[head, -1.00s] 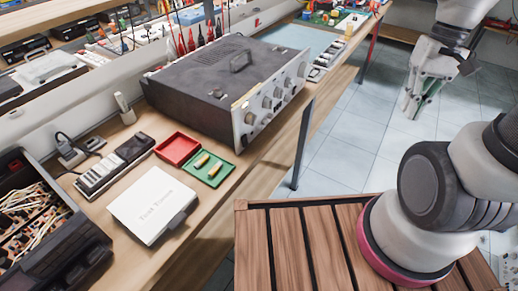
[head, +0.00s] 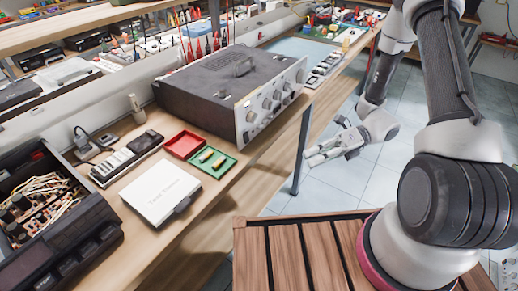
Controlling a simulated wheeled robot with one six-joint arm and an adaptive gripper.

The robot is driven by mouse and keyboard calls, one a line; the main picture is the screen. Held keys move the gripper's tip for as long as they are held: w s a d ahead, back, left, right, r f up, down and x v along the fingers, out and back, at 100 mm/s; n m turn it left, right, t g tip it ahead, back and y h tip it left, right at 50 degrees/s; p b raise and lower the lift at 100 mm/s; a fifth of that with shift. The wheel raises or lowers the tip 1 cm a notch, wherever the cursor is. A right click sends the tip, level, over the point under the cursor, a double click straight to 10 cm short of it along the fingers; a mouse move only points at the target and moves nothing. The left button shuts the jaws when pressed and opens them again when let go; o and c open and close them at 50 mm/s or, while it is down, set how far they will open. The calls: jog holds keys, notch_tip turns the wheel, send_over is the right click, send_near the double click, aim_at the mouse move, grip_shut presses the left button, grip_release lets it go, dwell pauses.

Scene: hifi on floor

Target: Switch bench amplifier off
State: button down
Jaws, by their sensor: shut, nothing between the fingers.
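The bench amplifier (head: 215,95) is a dark grey box with a silver front panel (head: 270,102) carrying several knobs. It stands on the wooden bench, its panel facing right toward the open floor. My gripper (head: 312,158) is shut and empty, in the air beyond the bench edge, to the lower right of the panel. Its fingers point left toward the bench and are apart from the amplifier. The power switch is too small to tell from the other controls.
A red tray (head: 184,144) and a green tray (head: 221,160) with small parts lie before the amplifier, near a white book (head: 160,190). A bench leg (head: 301,150) stands beside my gripper. An open dark case (head: 55,215) is at left. Free floor lies right.

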aim_at(247, 138)
jog(key=w+r+m, duration=0.1)
jog(key=m, duration=0.1)
jog(key=w+a+r+m+t+y, duration=0.1)
jog(key=m, duration=0.2)
jog(key=w+a+r+m+t, duration=0.1)
jog(key=w+m, duration=0.1)
jog(key=shift+a+m+y, duration=0.1)
jog(key=shift+m+y, duration=0.3)
jog(key=a, duration=0.8)
jog(key=a+f, duration=0.1)
jog(key=a, duration=0.3)
jog(key=shift+w+a+f, duration=0.1)
jog(key=shift+w, duration=0.1)
jog(key=shift+w+a, duration=0.35)
jog(key=shift+a, duration=0.1)
